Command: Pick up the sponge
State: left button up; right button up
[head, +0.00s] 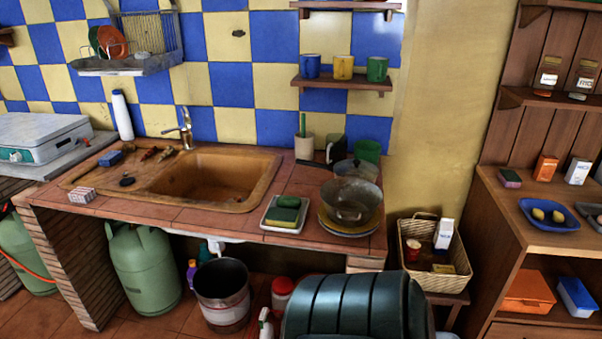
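A green and yellow sponge (287,209) lies on a small pale tray (268,226) at the front edge of the tiled counter, right of the sink. A pink and green sponge-like block (510,178) lies on the wooden shelf at the right. A blue block (110,158), perhaps another sponge, lies on the left of the sink top. Neither of my grippers is in view, so I see nothing held.
A metal bowl on yellow plates (349,230) stands close right of the tray. The brown sink (210,176) is to its left. A wicker basket (406,262) stands lower right. A bucket (222,294) and a gas bottle (143,270) are below the counter.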

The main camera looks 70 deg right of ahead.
aim_at(280, 217)
jog(key=z, duration=2.2)
